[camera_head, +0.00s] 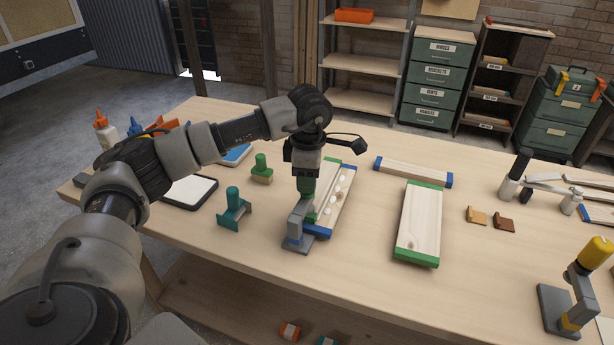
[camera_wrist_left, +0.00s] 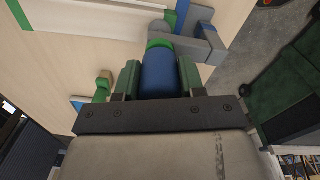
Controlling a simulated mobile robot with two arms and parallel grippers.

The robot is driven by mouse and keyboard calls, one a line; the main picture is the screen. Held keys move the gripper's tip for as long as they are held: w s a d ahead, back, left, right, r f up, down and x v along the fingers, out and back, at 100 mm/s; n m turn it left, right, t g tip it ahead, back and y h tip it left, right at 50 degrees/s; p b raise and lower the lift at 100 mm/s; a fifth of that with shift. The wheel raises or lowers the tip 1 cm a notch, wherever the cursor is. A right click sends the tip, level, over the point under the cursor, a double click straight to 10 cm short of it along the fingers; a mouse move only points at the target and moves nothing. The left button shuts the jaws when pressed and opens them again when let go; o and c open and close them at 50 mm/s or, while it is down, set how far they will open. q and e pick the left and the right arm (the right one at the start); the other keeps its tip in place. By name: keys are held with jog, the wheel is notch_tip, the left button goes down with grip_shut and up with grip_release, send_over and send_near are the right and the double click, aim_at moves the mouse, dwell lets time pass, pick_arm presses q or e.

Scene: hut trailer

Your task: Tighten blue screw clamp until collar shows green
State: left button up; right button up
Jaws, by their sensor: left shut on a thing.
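The blue screw clamp has a grey frame (camera_head: 297,228) standing at the near end of a board with blue and green edging (camera_head: 346,203). My left gripper (camera_head: 306,190) points down over the clamp and is shut on its blue knob. In the left wrist view the blue knob (camera_wrist_left: 159,75) sits between the two green finger pads of my left gripper (camera_wrist_left: 160,80). A green band shows on the collar (camera_wrist_left: 159,43) just beyond the knob. In the head view the knob and collar are hidden by the gripper. My right gripper is not in view.
A yellow-knobbed clamp (camera_head: 597,252) stands at the right. A teal clamp-like piece (camera_head: 233,208) and a green-handled block (camera_head: 261,170) stand left of the gripper. A green-ended board (camera_head: 419,222) lies to the right. The table's near middle edge is clear.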

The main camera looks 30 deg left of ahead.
pick_arm(q)
jog(key=o, duration=0.9)
jog(key=shift+o, duration=0.2)
jog(key=r, duration=0.3)
jog(key=r+b, duration=0.1)
jog(key=r, duration=0.6)
jog(key=shift+d+r, duration=0.25)
jog(key=shift+r, duration=0.15)
